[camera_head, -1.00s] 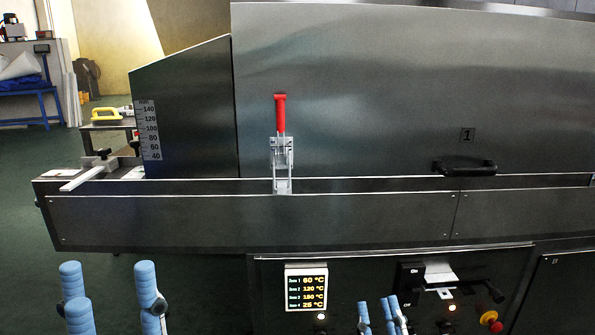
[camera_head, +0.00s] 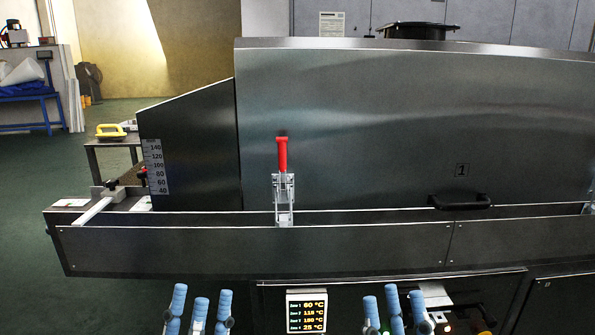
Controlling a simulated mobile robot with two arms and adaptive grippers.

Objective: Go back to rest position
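My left gripper (camera_head: 201,304) stands at the bottom edge, left of the temperature display. Its blue fingers point up and are spread apart with nothing between them. My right gripper (camera_head: 393,304) stands at the bottom edge, just right of the display. Its blue fingers also point up, apart and empty. Both grippers are in front of the dryer's lower front and appear clear of it. The arms below the fingers are cut off by the frame. The dryer (camera_head: 350,125) has a red-handled toggle clamp (camera_head: 282,158), upright, and a black handle (camera_head: 461,201).
The temperature display (camera_head: 306,311) lies between the grippers on the control panel. My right gripper partly hides controls there. A long metal rail (camera_head: 250,247) runs across the dryer front. A small table with a yellow-handled tool (camera_head: 111,131) stands behind left. Floor at left is clear.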

